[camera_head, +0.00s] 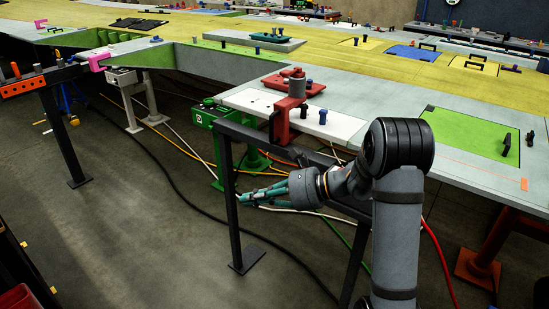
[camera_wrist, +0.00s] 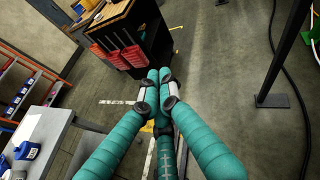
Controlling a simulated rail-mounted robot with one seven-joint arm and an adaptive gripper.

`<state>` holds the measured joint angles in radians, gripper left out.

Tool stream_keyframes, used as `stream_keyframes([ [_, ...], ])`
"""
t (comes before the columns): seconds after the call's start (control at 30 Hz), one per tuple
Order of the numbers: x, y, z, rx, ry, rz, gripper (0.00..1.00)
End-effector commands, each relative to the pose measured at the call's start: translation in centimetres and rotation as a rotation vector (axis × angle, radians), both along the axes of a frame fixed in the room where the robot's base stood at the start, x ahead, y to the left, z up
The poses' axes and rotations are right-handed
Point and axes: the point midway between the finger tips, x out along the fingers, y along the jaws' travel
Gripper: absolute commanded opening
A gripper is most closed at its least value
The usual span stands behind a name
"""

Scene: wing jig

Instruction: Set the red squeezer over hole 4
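A red C-shaped tool (camera_head: 283,122) with a grey cylinder on top, which looks like the squeezer, stands upright at the near edge of the wing jig, by a black rail. My gripper (camera_head: 243,196) hangs below and left of it, apart from it, beside a black post. Its teal fingers point left. In the wrist view my gripper (camera_wrist: 160,76) has its fingers drawn together at the tips, with nothing seen between them. The squeezer is not in the wrist view. I cannot make out hole numbers or which hole is hole 4.
The black post (camera_head: 232,215) is close to my fingers. A green stand (camera_head: 210,116) is nearby. Cables cross the floor. A dark cabinet (camera_wrist: 155,38) shows in the wrist view.

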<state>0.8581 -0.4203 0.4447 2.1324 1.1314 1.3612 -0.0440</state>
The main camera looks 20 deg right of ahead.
Motion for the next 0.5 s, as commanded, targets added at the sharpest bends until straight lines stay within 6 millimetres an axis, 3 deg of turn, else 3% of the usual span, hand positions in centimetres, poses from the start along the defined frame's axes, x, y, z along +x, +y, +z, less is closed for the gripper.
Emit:
stream_keyframes([
  [0.03, 2.9, -3.9, 0.9, 0.093, -0.009, -0.147, 0.00],
  [0.1, 5.7, -9.1, 2.7, 0.212, -0.036, -0.318, 0.00],
  [0.23, 8.0, -16.8, 5.1, 0.365, -0.097, -0.537, 0.00],
  [0.3, 8.4, -19.5, 5.9, 0.412, -0.122, -0.602, 0.00],
  [0.37, 8.6, -20.8, 6.3, 0.436, -0.136, -0.634, 0.00],
  [0.5, 9.5, -21.3, 6.8, 0.451, -0.145, -0.653, 0.00],
])
